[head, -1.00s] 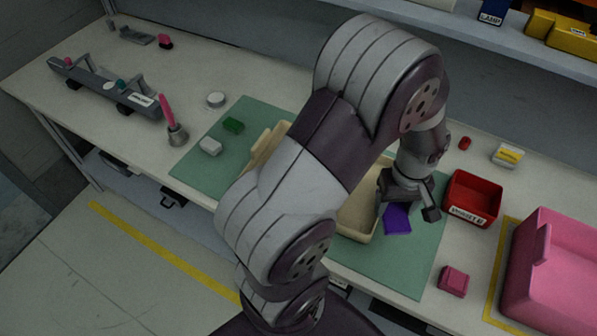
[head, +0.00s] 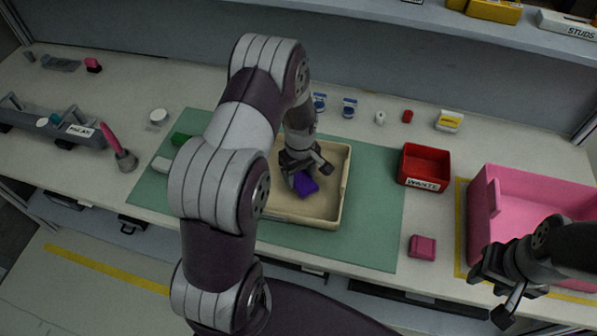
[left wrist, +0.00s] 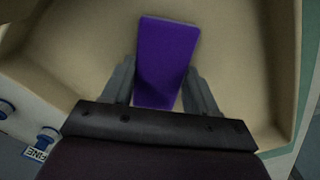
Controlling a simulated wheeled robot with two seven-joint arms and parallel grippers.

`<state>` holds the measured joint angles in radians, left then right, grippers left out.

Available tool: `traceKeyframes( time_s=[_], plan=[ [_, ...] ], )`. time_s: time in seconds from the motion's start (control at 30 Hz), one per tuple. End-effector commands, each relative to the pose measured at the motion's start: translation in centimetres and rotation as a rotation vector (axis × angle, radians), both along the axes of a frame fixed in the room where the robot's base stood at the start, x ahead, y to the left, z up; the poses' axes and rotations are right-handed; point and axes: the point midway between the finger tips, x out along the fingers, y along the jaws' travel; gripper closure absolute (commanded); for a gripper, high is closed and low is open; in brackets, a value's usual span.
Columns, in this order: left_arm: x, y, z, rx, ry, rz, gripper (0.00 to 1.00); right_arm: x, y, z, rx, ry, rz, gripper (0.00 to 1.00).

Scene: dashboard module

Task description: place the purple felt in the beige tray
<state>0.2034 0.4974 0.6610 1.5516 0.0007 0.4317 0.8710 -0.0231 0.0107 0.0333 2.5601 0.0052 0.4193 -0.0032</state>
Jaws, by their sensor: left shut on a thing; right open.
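The purple felt (head: 307,187) is a small flat-sided piece held in my left gripper (head: 301,178), over the inside of the beige tray (head: 335,213). In the left wrist view the felt (left wrist: 165,58) sits between the two fingers of my left gripper (left wrist: 158,90), with the beige tray floor (left wrist: 245,60) around it. I cannot tell whether the felt touches the tray floor. My left arm hides the tray's left part in the head view. My right gripper (head: 507,291) is open and empty at the lower right, in front of the pink bin.
The tray stands on a green mat (head: 375,220). To the right are a red bin (head: 424,166), a pink block (head: 422,247) and a large pink bin (head: 530,205). Small bottles (head: 349,108) stand behind the tray. The mat right of the tray is clear.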

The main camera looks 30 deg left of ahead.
Motion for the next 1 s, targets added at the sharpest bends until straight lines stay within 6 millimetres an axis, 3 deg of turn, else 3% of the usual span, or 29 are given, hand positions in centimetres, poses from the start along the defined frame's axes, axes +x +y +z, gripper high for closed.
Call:
traceKeyframes(
  time_s=[0.27, 0.3, 0.37, 0.73, 1.0],
  plan=[
    [0.0, 0.0, -0.3, 0.0, -0.001, 0.0, 0.7, 0.0, 0.0, -0.3, 0.0, 0.0, 0.0, 0.57],
    [0.1, 0.0, -0.2, 0.0, -0.001, 0.0, 0.35, 0.0, 0.0, -0.2, 0.0, 0.0, 0.0, 0.57],
    [0.0, 0.0, -0.2, 0.0, -0.001, 0.0, 0.16, 0.0, 0.0, -0.2, 0.0, 0.0, 0.0, 0.57],
    [0.1, 0.0, 0.7, 0.001, -0.004, 0.0, 0.16, 0.0, 0.0, -0.1, 0.0, 0.0, 0.0, 0.57],
    [0.2, 0.0, 7.4, 0.002, -0.008, 0.0, 0.16, 0.0, 0.0, -1.1, 0.0, 0.0, 0.0, 0.57]
  ],
)
